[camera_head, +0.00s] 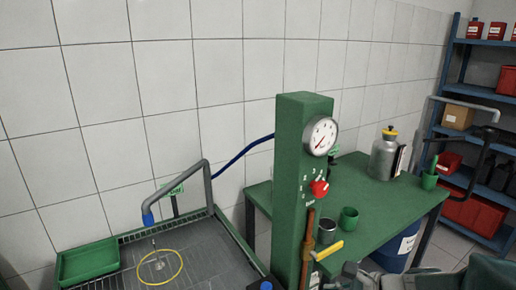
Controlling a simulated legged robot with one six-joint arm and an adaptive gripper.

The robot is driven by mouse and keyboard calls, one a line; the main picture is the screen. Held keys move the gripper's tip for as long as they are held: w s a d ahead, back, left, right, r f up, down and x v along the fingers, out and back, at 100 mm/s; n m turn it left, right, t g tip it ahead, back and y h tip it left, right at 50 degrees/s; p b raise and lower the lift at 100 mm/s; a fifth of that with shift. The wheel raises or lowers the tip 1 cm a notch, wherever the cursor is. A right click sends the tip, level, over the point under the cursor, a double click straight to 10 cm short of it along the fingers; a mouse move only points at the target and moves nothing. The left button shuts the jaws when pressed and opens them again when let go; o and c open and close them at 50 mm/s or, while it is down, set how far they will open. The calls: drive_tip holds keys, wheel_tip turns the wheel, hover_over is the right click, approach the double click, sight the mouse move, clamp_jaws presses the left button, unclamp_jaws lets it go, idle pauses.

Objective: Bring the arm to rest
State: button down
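I cannot make out my arm or my gripper in the head view, so its pose and whether it holds anything are not shown. The task names no other object. A green post (296,190) stands in the middle, with a round dial gauge (320,136) and a red knob (319,188) on it. A copper-coloured pipe and a yellow lever (328,250) are at its lower right.
A wash basin (205,255) with a bent grey spout (208,185), yellow ring (160,267) and green tray (88,263) is at left. A green table (375,205) bears a metal canister (384,157) and cups. Blue shelving (458,75) and a grey bent bar (465,105) stand right.

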drive_tip(key=s+r+n+h, duration=0.4)
drive_tip(key=s+n, duration=0.3)
drive_tip(key=n, duration=0.3)
drive_tip(key=s+a+r+n+h, duration=0.1)
drive_tip(key=s+r+n+h, duration=0.3)
drive_tip(key=s+n, duration=0.3)
drive_tip(key=n+h, duration=0.1)
drive_tip(key=n, duration=0.1)
drive_tip(key=shift+r+n+g, duration=0.15)
drive_tip(key=shift+n+g, duration=0.25)
drive_tip(key=shift+w+a, duration=0.1)
